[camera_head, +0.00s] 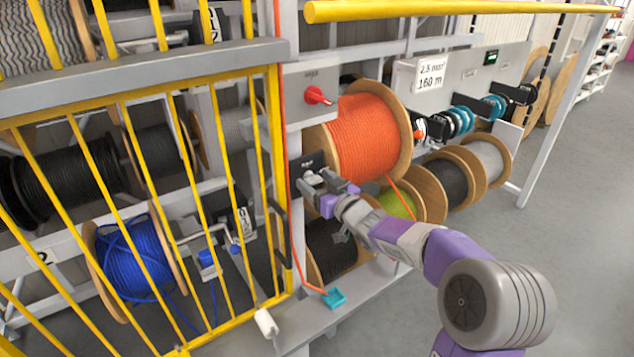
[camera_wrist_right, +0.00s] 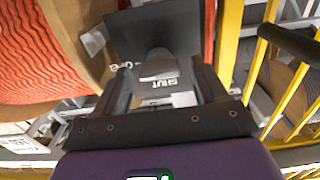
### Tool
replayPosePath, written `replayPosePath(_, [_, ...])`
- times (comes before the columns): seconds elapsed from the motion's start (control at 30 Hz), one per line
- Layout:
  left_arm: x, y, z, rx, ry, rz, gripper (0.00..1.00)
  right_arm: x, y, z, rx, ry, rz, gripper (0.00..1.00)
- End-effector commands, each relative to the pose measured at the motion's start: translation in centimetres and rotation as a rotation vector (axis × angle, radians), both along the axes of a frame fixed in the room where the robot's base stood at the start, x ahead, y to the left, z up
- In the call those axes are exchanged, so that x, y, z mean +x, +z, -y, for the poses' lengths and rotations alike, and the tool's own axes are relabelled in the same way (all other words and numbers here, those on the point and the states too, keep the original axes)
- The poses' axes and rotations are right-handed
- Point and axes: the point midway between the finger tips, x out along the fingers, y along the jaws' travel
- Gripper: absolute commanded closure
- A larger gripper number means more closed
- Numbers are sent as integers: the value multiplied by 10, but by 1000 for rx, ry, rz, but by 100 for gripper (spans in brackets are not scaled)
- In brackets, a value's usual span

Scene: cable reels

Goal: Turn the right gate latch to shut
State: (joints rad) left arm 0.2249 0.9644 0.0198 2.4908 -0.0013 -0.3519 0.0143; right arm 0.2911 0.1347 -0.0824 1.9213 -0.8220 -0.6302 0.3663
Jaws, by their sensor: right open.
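The right gate latch is a black plate (camera_head: 307,163) on the post beside the yellow gate (camera_head: 275,130), left of the orange cable reel. In the right wrist view the plate (camera_wrist_right: 180,25) carries a grey knob (camera_wrist_right: 157,62), with the word SHUT printed upside down beside it and other lettering to its left, partly covered. My right gripper (camera_head: 313,182) is at the latch. In the right wrist view my open fingers (camera_wrist_right: 160,88) stand on either side of the knob; whether they touch it I cannot tell. My left gripper is out of view.
The orange cable reel (camera_head: 365,135) is close to the right of my gripper. A red knob (camera_head: 318,95) sits on a grey panel above. The gate has a black handle (camera_head: 285,235). A teal piece (camera_head: 334,298) lies on the lower ledge. Grey floor (camera_head: 560,210) is clear to the right.

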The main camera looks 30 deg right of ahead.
Motion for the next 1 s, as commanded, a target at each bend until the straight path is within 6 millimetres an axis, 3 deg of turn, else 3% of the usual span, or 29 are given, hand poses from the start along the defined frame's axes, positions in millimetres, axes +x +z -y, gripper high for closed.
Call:
replayPosePath(0.27, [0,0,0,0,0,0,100,2,0,0,0,0,0,30])
replayPosePath(0.63, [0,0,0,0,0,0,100,1,0,0,1,0,0,84])
replayPosePath(1.0, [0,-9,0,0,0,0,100,1,-1,-1,-62,0,7,84])
